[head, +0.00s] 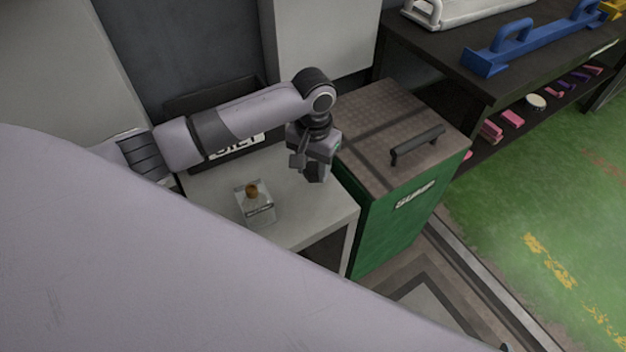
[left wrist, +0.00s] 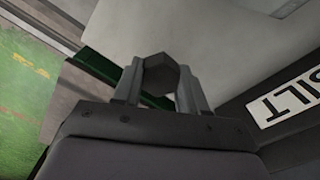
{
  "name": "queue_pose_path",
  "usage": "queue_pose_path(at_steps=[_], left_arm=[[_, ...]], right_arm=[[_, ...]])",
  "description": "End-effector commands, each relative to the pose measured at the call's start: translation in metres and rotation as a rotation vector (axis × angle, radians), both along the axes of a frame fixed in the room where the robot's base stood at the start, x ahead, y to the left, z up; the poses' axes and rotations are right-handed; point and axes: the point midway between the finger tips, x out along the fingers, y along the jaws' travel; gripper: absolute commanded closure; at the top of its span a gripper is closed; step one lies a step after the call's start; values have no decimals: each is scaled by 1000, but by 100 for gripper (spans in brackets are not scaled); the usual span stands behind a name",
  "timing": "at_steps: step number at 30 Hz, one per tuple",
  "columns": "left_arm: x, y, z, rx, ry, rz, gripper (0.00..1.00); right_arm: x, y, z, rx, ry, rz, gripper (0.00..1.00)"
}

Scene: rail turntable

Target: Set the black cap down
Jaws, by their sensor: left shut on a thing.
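My left gripper (head: 316,172) is over the right part of a small white table (head: 300,215), near the table's edge by a green cabinet. In the left wrist view its two fingers (left wrist: 161,85) are shut on the black cap (left wrist: 160,72), a dark piece with a many-sided outline. In the head view the cap is hard to tell apart from the dark gripper. I cannot tell whether the cap touches the table top. A clear glass bottle (head: 257,210) with an amber-brown top stands on the table, left of the gripper. My right gripper is not in view.
The green cabinet (head: 400,225) with a brown lid and black handle stands directly right of the table. A dark shelf bench (head: 440,60) holds a blue tool (head: 520,45). Bare table top lies around the bottle.

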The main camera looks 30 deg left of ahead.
Motion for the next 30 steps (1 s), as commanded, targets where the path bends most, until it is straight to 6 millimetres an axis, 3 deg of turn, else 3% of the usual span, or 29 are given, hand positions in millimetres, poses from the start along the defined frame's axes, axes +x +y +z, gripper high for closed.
queue_pose_path(at_steps=[10,22,23,24,25,30], left_arm=[[0,0,-42,1,0,0,95],[0,0,-46,0,-1,0,95],[0,0,-47,0,-1,0,52],[0,0,-47,0,-1,0,39],[0,0,-47,0,-1,0,33],[0,0,-47,0,-1,0,33]], right_arm=[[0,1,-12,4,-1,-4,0],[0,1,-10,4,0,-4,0],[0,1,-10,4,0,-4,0],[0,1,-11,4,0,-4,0],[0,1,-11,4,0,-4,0],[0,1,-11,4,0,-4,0]])
